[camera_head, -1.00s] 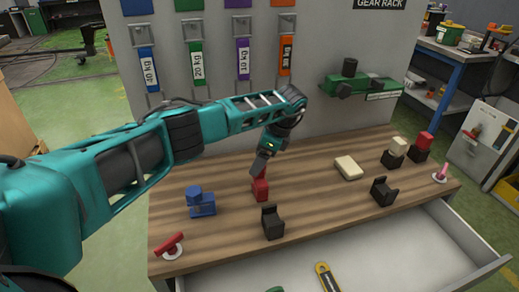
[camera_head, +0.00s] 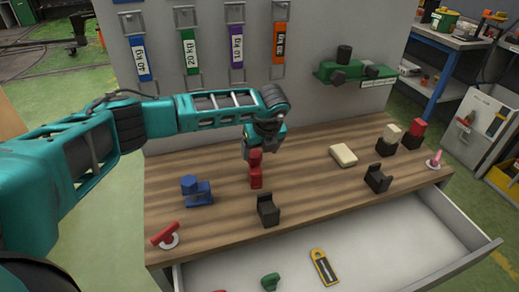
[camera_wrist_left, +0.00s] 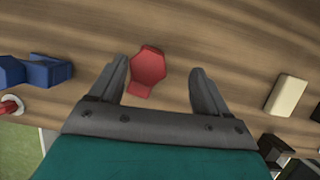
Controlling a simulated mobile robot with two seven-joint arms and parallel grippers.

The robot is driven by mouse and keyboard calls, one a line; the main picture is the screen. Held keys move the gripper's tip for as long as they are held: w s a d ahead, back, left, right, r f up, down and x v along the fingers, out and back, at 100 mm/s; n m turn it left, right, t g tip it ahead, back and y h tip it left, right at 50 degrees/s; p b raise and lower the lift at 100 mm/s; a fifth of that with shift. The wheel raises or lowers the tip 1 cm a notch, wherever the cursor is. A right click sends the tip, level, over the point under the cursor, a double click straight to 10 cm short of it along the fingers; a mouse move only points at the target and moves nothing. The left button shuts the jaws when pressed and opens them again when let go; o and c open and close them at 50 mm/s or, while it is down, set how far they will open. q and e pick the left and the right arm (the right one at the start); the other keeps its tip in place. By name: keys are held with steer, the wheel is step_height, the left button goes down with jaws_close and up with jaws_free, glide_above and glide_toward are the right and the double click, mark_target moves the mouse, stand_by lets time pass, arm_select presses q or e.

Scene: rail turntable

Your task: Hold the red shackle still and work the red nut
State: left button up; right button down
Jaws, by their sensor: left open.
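The red shackle (camera_head: 256,180) stands upright on the wooden bench top, with the red nut (camera_head: 254,157) on top of it. In the left wrist view the six-sided red nut (camera_wrist_left: 149,65) is seen from above, and a bit of the red shackle (camera_wrist_left: 139,91) shows below it. My left gripper (camera_head: 256,146) is open just above and around the nut. In the left wrist view its two fingers (camera_wrist_left: 160,70) lie either side of the nut, which is closer to the left finger. I cannot tell whether they touch. My right gripper is not in view.
A blue shackle (camera_head: 200,193) stands to the left. Black blocks (camera_head: 268,212) (camera_head: 378,180), a cream block (camera_head: 343,155) and a red block (camera_head: 413,130) stand on the bench. A red-handled tool (camera_head: 166,235) lies front left. The drawer (camera_head: 400,255) below is open.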

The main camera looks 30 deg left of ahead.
mark_target(253, 158)
arm_select(q)
steer(key=r+m, duration=0.1)
steer(key=m+t+h, duration=0.1)
steer(key=m, duration=0.1)
steer(key=shift+s+d+r+b, duration=0.2)
steer(key=shift+s+r+b, duration=0.1)
steer(key=shift+r, duration=0.05)
steer(key=m, duration=0.2)
steer(key=d+m+h, duration=0.1)
steer(key=shift+s+r+m+t+b, duration=0.3)
steer(key=shift+r+m, duration=0.1)
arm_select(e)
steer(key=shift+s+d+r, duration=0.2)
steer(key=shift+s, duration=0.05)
arm_select(q)
steer(key=shift+a, duration=0.1)
steer(key=shift+s+m, duration=0.1)
steer(key=shift+m, duration=0.2)
steer(key=shift+s+r+m+h, duration=0.15)
steer(key=shift+s+m+h, duration=0.1)
steer(key=shift+m+h, duration=0.4)
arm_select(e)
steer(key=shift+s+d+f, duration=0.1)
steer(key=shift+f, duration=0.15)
arm_select(q)
steer(key=shift+b, duration=0.35)
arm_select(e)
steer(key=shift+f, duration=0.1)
